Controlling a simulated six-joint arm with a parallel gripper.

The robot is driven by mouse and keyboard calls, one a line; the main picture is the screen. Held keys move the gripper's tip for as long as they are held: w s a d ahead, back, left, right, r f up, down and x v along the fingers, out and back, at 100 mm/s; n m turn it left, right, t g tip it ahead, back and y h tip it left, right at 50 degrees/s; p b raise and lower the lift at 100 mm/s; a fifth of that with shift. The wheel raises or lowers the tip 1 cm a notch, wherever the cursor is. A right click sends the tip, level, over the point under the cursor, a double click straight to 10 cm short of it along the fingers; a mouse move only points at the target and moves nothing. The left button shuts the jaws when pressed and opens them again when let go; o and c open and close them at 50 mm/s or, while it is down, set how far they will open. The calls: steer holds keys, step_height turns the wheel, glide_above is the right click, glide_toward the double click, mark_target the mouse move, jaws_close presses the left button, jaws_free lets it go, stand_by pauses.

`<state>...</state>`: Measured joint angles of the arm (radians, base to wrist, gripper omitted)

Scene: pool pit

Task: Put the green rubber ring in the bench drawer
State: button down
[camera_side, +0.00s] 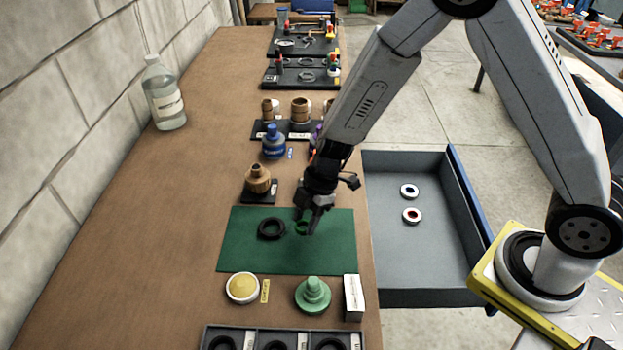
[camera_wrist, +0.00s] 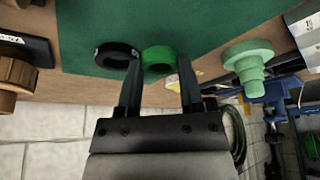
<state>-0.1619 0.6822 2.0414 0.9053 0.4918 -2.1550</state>
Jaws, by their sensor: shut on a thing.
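The green rubber ring (camera_side: 300,228) is at the tips of my gripper (camera_side: 309,222), over the green mat (camera_side: 335,255). In the wrist view the ring (camera_wrist: 158,52) sits between the two fingertips (camera_wrist: 159,64), and my gripper is shut on it. I cannot tell whether the ring still touches the mat. A black ring (camera_side: 271,229) lies on the mat just left of it; it also shows in the wrist view (camera_wrist: 113,50). The bench drawer (camera_side: 408,165) stands pulled out at the bench's right side, with two small white-rimmed discs (camera_side: 411,215) inside.
A green stepped plug (camera_side: 313,296), a white box (camera_side: 353,297) and a dish of yellow stuff (camera_side: 242,288) stand in front of the mat. A wooden fitting (camera_side: 258,180) and a blue bottle (camera_side: 273,142) stand behind it. Much of the drawer floor is bare.

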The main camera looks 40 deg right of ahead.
steer(key=s+d+r, duration=0.3)
steer(key=s+r, duration=0.7)
steer(key=s, duration=0.3)
steer(key=shift+s+d, duration=0.25)
steer(key=shift+d+f, duration=0.1)
stand_by(0.5)
steer(key=w+d+f+m+t+h, duration=0.1)
steer(key=w+d+m+t+h, duration=0.3)
steer(key=w+d+m, duration=1)
steer(key=shift+d+f+m+h, duration=0.3)
steer(key=shift+d+m, duration=0.85)
steer(key=shift+m, duration=0.35)
